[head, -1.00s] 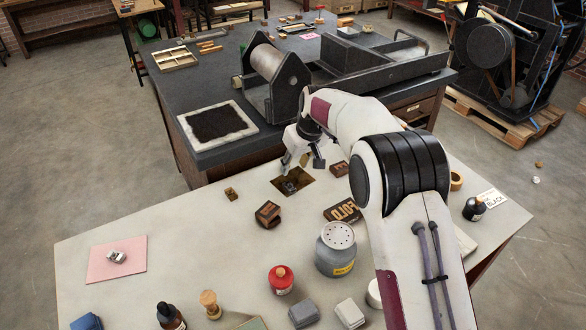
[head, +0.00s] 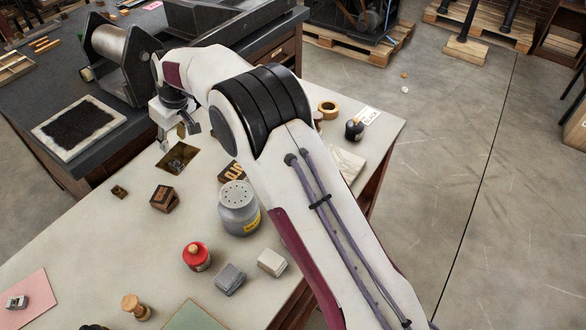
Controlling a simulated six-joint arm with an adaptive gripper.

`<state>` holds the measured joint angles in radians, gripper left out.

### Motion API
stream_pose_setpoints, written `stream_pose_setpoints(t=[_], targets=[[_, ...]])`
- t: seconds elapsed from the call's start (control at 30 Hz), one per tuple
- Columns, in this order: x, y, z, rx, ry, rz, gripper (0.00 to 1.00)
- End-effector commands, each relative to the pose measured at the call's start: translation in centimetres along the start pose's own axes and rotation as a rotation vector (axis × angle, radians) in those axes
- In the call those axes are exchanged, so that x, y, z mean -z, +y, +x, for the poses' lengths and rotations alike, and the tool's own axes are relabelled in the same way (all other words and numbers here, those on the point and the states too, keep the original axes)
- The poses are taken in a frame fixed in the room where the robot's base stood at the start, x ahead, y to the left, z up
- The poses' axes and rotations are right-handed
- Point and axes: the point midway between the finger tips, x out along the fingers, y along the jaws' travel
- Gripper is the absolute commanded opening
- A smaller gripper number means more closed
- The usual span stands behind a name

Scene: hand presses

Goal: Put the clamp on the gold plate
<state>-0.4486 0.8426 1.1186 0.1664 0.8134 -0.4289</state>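The gold plate (head: 184,151), a dark brassy square, lies flat on the pale table near its far edge. A small grey metal piece (head: 175,163) lies on it and looks like the clamp, but it is too small to be sure. My gripper (head: 180,138) is just above and behind the plate, pointing down. Its fingers are spread apart and appear empty. The gap between gripper and metal piece is hard to judge.
Wooden type blocks (head: 164,198) and a grey shaker jar (head: 238,208) stand nearer. A red-topped pot (head: 196,256) and grey blocks (head: 230,279) are in front. A pink sheet (head: 38,292) at left bears another small metal piece (head: 16,302).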

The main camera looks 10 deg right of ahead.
Motion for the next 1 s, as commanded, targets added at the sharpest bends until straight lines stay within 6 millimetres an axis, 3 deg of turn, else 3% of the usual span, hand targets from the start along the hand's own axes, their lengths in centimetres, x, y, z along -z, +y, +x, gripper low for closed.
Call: stream_pose_setpoints(t=[0.17,0.37,0.67,1.0], targets=[[-0.1,0.2,-0.6,-0.003,0.002,0.005,0.34],[-0.7,1.1,-3.2,-0.015,0.005,0.030,0.34],[-3.4,3.0,-10.2,-0.047,0.013,0.105,0.34],[-7.8,4.3,-18.0,-0.088,0.023,0.195,0.34]])
